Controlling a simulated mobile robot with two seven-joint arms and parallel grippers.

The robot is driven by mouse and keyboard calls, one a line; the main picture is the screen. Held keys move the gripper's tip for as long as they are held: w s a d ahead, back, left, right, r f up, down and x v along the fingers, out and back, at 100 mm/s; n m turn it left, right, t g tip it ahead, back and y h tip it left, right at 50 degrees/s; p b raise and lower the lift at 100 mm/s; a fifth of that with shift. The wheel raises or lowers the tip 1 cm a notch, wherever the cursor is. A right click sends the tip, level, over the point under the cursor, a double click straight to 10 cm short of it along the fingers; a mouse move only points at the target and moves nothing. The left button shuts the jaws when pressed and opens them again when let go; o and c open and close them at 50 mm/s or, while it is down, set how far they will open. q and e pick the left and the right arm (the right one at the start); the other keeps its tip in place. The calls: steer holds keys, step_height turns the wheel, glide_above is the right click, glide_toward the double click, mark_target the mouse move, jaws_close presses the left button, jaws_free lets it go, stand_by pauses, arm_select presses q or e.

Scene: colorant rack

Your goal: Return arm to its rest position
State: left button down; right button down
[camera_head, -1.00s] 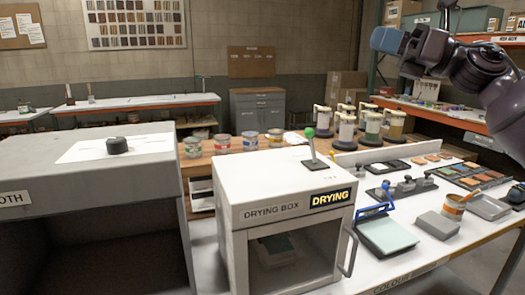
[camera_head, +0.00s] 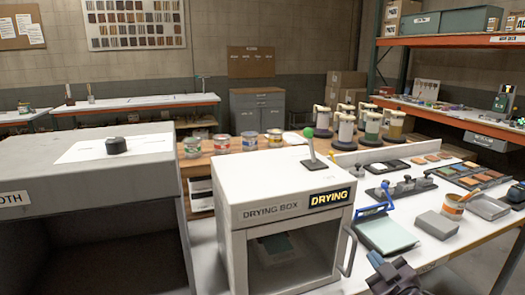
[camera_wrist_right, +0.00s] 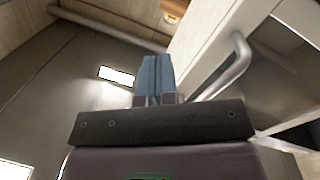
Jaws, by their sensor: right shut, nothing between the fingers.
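My right gripper (camera_head: 375,258) shows at the bottom of the head view, right of the drying box (camera_head: 282,222) and in front of the table's near edge. Its blue fingers point up and left. In the right wrist view the fingers (camera_wrist_right: 155,76) are together with nothing between them. A grey bar handle (camera_wrist_right: 235,66) on a white surface shows to their right, apart from them in the picture. My left gripper is in neither view.
The white work table (camera_head: 405,205) holds a blue-handled pad (camera_head: 385,234), a grey block (camera_head: 436,225) and an orange-rimmed tin (camera_head: 453,206). The drying box's door handle (camera_head: 349,252) sticks out near my right gripper. A grey booth (camera_head: 90,175) stands at left.

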steer(key=s+d+f+m+g+h, duration=0.1)
steer(key=s+f+m+g+h, duration=0.2)
steer(key=s+f, duration=2.1)
steer(key=s+m+g, duration=0.3)
steer(key=s+m, duration=0.1)
steer(key=shift+h, duration=0.3)
